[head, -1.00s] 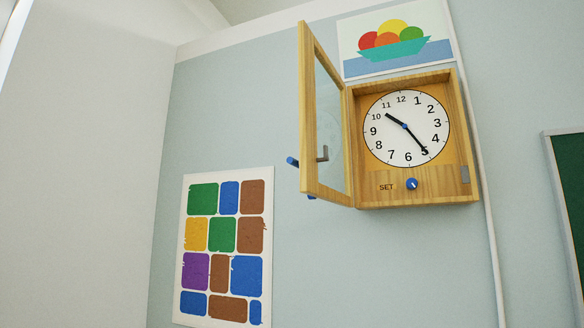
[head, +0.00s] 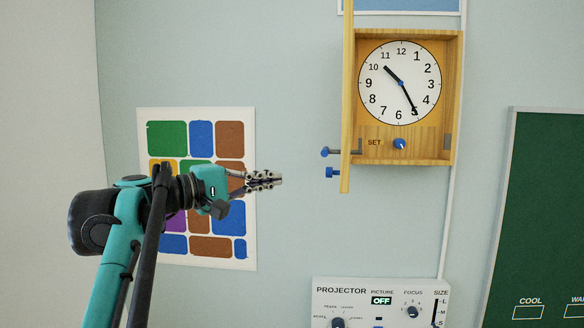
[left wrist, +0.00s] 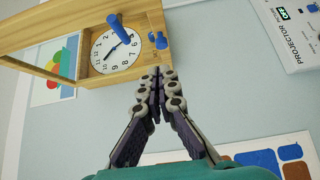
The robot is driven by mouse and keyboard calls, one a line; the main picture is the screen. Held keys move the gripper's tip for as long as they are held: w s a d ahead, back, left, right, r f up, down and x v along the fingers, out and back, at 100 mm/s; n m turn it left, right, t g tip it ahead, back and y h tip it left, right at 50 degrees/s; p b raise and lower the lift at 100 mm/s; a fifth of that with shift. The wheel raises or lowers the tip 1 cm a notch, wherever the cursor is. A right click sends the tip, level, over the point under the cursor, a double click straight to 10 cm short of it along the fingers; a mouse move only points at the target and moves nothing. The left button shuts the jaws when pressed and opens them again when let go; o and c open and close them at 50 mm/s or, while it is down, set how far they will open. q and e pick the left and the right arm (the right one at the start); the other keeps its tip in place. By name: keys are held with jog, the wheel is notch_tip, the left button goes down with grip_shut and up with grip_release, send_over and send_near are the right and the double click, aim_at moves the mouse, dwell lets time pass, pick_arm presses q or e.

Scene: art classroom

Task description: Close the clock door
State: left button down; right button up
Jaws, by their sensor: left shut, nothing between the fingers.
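The wooden clock case (head: 453,95) hangs on the wall, with a white dial (head: 399,84) and a blue SET knob (head: 399,144). Its door (head: 346,100) stands open at the case's left side, sticking out and seen almost edge-on. Blue handle parts (head: 332,172) show at the door's lower left. My left gripper (head: 279,179) is shut and empty, left of the door's lower end and apart from it. In the left wrist view, the shut fingertips (left wrist: 161,74) appear just beneath the clock's image, with the dial (left wrist: 114,50) visible. My right gripper is out of view.
A projector panel (head: 380,290) is on the wall below the clock. A colour-block poster (head: 246,262) hangs behind my left gripper. A green board (head: 545,200) is at the right. The wall between gripper and door looks clear.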

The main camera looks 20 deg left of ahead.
pick_arm(q)
jog(key=p, duration=0.2)
send_near(327, 176)
jog(key=a+x, duration=0.1)
jog(key=x, duration=0.4)
jog(key=d, duration=0.1)
jog(key=d+p, duration=0.1)
jog(key=d, duration=0.2)
jog(key=shift+w+d+r, duration=0.3)
jog(key=shift+w+r, duration=0.1)
jog(key=shift+a, duration=0.1)
jog(key=shift+w+f, duration=0.1)
jog(key=shift+w, duration=0.05)
